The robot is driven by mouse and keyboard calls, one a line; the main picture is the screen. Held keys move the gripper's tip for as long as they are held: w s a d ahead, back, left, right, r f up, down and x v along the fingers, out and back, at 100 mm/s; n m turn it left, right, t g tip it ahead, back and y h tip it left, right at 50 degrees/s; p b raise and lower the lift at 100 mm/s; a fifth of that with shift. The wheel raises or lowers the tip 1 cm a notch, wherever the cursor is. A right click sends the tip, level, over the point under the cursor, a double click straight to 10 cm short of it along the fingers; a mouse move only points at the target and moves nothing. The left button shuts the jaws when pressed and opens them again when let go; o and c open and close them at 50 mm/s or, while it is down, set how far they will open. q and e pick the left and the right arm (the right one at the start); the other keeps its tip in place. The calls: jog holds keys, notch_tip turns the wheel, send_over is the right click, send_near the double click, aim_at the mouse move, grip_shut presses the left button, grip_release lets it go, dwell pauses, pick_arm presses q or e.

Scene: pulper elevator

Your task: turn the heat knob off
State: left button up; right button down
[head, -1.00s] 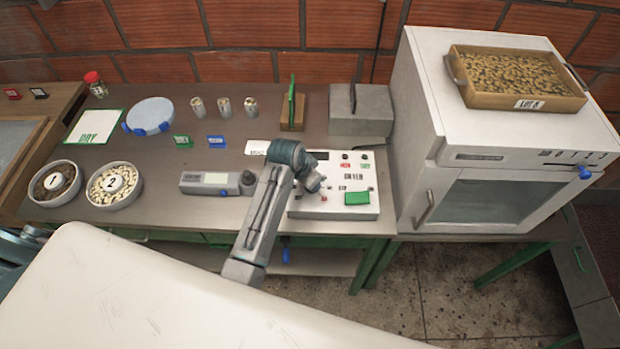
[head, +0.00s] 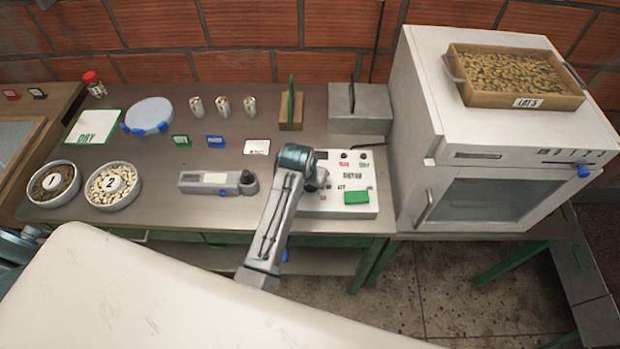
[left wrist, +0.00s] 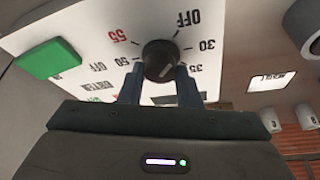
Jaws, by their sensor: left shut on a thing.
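The heat knob (left wrist: 160,60) is a round black dial on the white control panel (left wrist: 215,15). Around it are printed OFF, 30, 35, 50 and a red 55. A pale mark shows on its face, but I cannot tell which setting it points to. My left gripper (left wrist: 160,78) is shut on the knob, with one dark finger on each side. In the head view, my left wrist and gripper (head: 318,180) reach over the left part of the panel (head: 345,208) and hide the knob. My right gripper is not in view.
A green block (head: 356,198) sits on the panel's lower right. A white cabinet dryer (head: 410,150) with a tray of beans (head: 510,101) on top stands right. A grey device (head: 205,190) lies left of my arm. A grey box (head: 375,125) stands behind the panel.

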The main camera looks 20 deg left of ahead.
pick_arm(q)
jog(key=o, duration=1)
jog(key=shift+c, duration=0.2)
jog(key=b+v, duration=0.3)
jog(key=v, duration=0.8)
jog(key=shift+f, duration=0.1)
